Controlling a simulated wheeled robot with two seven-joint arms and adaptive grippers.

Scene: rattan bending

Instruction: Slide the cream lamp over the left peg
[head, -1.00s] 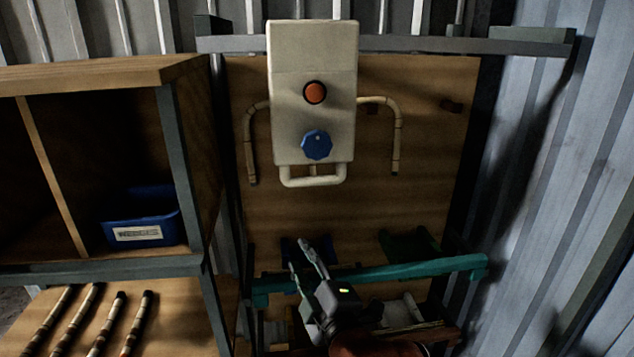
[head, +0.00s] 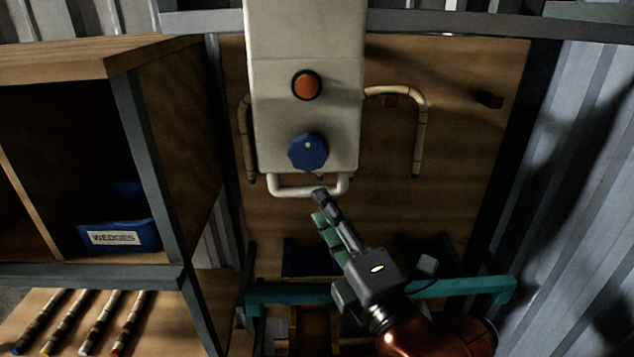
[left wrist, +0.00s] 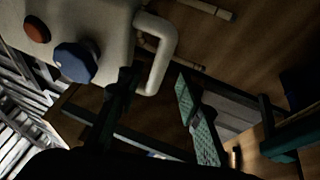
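The cream lamp (head: 275,110) is a tall box with an orange-red button, a blue knob (head: 308,151) and a cream handle (head: 290,191) at its bottom. It hangs in front of a wooden panel. My left gripper (head: 319,207) is open and empty, its fingertips just below the handle's right part; contact cannot be told. In the left wrist view, the handle (left wrist: 167,52) lies beyond the open fingers (left wrist: 155,82). Two dark reddish pegs show right of the lamp, one near it (head: 391,101) and one farther right (head: 489,99). Anything behind the lamp is hidden.
Bent rattan (head: 421,135) shows on both sides of the lamp. A teal bar (head: 285,293) crosses below. Left are a wooden shelf with a blue wedges bin (head: 118,236) and several rattan sticks (head: 97,322). A grey rail (head: 480,24) runs above; corrugated wall stands right.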

